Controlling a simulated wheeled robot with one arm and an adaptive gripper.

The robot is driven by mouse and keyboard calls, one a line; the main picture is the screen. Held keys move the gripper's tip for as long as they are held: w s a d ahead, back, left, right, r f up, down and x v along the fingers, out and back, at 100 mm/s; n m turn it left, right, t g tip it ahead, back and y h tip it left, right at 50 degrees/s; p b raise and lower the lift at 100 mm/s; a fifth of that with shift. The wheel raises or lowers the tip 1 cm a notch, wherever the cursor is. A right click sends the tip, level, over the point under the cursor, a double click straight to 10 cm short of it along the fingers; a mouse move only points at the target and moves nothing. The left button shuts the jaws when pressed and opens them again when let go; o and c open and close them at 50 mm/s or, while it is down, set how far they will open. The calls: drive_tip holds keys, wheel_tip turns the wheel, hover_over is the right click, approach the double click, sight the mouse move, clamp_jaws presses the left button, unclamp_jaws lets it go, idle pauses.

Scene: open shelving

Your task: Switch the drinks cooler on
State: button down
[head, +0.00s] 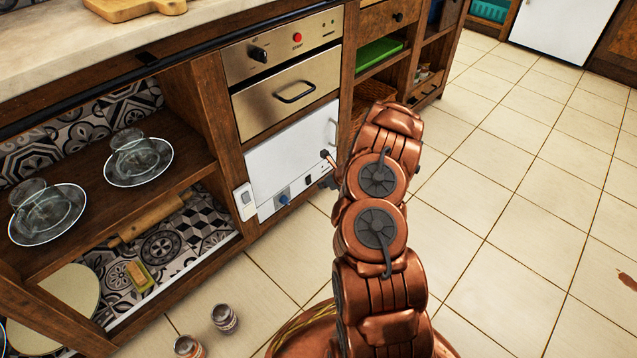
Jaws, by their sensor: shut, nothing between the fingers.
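The drinks cooler appears to be the low white-fronted unit (288,150) built into the wooden cabinet, under a metal-fronted appliance. Its door looks shut, with a slim handle at the upper right. A strip along its bottom carries a blue knob (284,199) and a small dark switch-like part (309,180); its position is too small to tell. A white switch plate (244,201) sits on the wooden post to the left. My gripper (326,157) is shut and empty in front of the unit's right side, mostly hidden behind my copper arm. Whether it touches the unit cannot be told.
The metal appliance (284,75) above has a black knob and red button. Open shelves at left hold glass dishes on plates (139,162).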

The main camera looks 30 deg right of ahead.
drive_tip(key=p+v, duration=0.2)
drive_tip(key=v, duration=0.6)
drive_tip(key=shift+r, duration=0.25)
drive_tip(key=shift+d+p, duration=0.2)
drive_tip(key=shift+p, duration=0.1)
